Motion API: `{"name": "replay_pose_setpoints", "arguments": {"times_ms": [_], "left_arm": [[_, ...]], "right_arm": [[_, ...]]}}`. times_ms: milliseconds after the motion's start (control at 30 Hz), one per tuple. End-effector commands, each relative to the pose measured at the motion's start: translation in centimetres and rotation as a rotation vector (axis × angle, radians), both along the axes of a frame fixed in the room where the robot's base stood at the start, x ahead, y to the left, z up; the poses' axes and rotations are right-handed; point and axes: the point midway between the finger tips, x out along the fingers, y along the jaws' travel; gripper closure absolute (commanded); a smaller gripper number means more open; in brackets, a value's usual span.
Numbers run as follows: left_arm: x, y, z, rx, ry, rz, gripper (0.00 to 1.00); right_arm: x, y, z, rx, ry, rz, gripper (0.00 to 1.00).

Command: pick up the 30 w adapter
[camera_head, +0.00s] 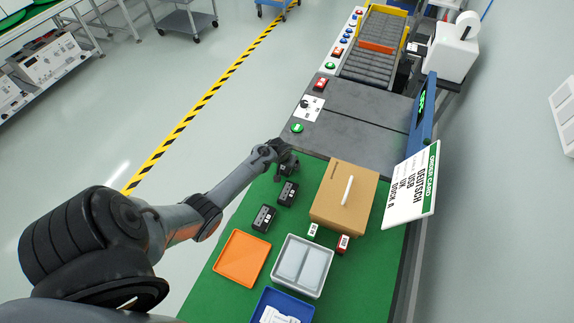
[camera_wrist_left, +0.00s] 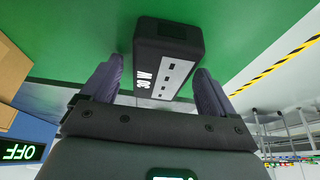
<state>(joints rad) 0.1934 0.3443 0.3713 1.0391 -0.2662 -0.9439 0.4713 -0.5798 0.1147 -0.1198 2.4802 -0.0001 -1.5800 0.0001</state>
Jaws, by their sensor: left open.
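The 30 W adapter (camera_wrist_left: 165,42), a black block with a grey port face and a white "30 W" label, lies on the green mat in the left wrist view. My left gripper (camera_wrist_left: 159,72) is open, with one finger on each side of the adapter's near part. I cannot tell whether either finger touches it. In the head view my left gripper (camera_head: 285,168) is over the far left edge of the mat and mostly hides this adapter. Two similar black adapters, one (camera_head: 288,193) nearer the gripper and one (camera_head: 264,218) farther off, lie on the mat. My right gripper is not in view.
A cardboard box (camera_head: 330,212) stands right of the adapters. An orange tray (camera_head: 232,273), a grey tray (camera_head: 320,291) and a blue tray (camera_head: 258,307) are nearer. An order card (camera_head: 411,187) stands at the right edge. A dark conveyor (camera_head: 350,130) lies beyond the mat (camera_head: 365,285).

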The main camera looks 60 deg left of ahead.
Motion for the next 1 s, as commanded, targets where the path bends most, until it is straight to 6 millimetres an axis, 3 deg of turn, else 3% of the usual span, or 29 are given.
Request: {"name": "replay_pose_setpoints", "arguments": {"times_ms": [167,567,1000], "left_arm": [[0.00,-0.03,-0.12,0.000,0.000,0.000,0.15],[-0.02,-0.04,-0.12,0.000,0.000,0.000,0.75],[0.06,-0.02,0.84,0.000,-0.003,-0.001,0.75]], "right_arm": [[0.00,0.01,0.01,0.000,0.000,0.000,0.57],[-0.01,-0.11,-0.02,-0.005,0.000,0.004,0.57],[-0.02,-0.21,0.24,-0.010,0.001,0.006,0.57]]}}
